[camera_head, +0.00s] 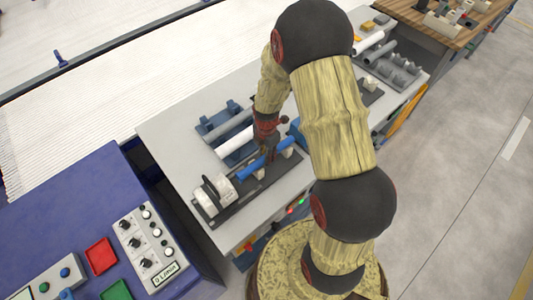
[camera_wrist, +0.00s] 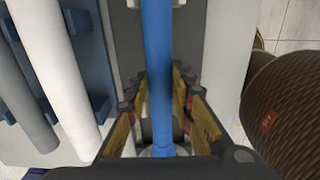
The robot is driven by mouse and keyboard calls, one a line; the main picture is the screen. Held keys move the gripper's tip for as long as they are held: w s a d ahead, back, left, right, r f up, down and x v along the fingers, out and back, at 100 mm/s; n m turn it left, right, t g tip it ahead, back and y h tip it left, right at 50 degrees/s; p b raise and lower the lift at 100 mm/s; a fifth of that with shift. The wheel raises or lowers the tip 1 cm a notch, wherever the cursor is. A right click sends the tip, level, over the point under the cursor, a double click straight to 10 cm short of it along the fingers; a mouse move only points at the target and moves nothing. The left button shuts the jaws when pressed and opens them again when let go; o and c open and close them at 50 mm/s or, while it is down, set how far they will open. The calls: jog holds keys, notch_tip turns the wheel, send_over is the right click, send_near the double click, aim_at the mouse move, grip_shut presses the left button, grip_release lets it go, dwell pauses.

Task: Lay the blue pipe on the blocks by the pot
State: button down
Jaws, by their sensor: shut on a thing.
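The blue pipe (camera_head: 250,170) lies lengthwise above the dark base plate (camera_head: 235,205) in the head view, its near end close to the white pot (camera_head: 212,196). Pale blocks (camera_head: 287,151) stand on the plate beneath its line. My gripper (camera_head: 268,154) is shut on the pipe from above, around its middle. In the wrist view the blue pipe (camera_wrist: 158,50) runs straight between the fingers of my gripper (camera_wrist: 160,95). I cannot tell whether the pipe touches the blocks; the gripper and arm hide part of it.
A blue rack (camera_head: 206,128) beside the plate holds a white pipe (camera_head: 234,140) and a grey pipe, also seen as the white pipe (camera_wrist: 58,65) and grey pipe (camera_wrist: 22,95) in the wrist view. Grey holders (camera_head: 397,70) stand at the table's far end. A blue control desk (camera_head: 70,190) is at left.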

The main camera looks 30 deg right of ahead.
jog(key=shift+f, duration=0.25)
jog(key=c, duration=1.6)
grip_release()
jog(key=shift+o, duration=0.7)
notch_tip(320, 180, up, 12)
